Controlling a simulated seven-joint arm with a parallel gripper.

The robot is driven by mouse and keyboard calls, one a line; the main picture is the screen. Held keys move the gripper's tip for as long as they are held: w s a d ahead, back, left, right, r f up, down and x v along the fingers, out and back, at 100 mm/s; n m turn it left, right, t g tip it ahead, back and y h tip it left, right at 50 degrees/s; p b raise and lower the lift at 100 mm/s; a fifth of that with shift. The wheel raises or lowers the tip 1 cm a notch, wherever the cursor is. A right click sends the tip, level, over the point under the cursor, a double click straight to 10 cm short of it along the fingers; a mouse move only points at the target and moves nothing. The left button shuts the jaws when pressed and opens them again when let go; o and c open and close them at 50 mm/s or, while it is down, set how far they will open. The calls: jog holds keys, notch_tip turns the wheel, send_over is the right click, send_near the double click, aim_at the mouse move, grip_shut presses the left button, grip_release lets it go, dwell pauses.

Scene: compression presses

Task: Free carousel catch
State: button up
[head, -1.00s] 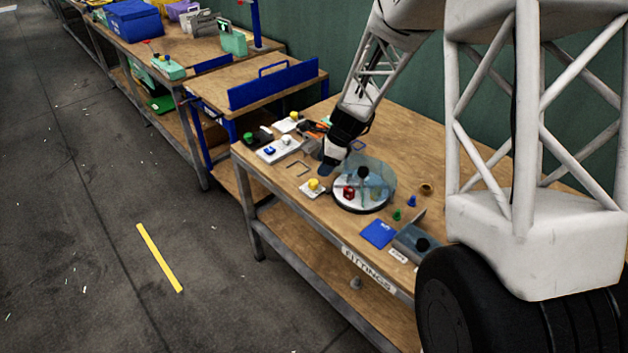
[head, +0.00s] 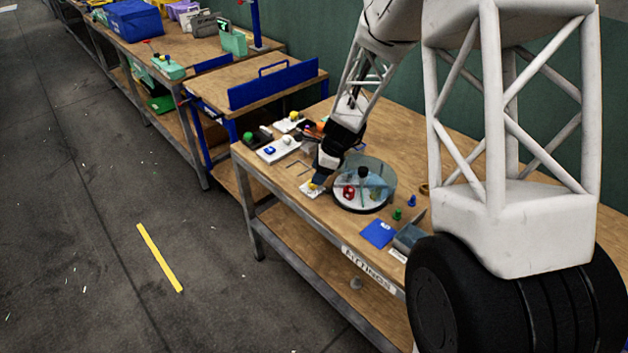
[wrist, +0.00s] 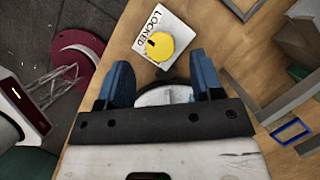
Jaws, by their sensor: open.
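The carousel (head: 340,200) is a round white turntable with a clear cover, a black centre knob and red and green pieces inside, on the near bench in the head view. Left of it is a white plate (head: 305,191) with a yellow knob (head: 313,184). In the wrist view the plate (wrist: 178,22) reads LOCKED and the yellow knob (wrist: 160,46) has a dark mark. My gripper (wrist: 162,75) has its blue fingers apart and empty, with the knob just beyond the tips. A pale round shape (wrist: 165,97) between the fingers is mostly hidden.
Near the carousel are a blue square (head: 377,233), a grey-blue box (head: 408,238) and small green (head: 397,214) and blue pegs. Left of my gripper are a wire bracket (head: 298,167) and a white block with knobs (head: 278,150). A blue frame (wrist: 291,131) lies right in the wrist view.

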jog(key=shift+x, duration=2)
jog(key=shift+c, duration=0.3)
jog(key=c, duration=0.9)
jog(key=shift+o, duration=0.2)
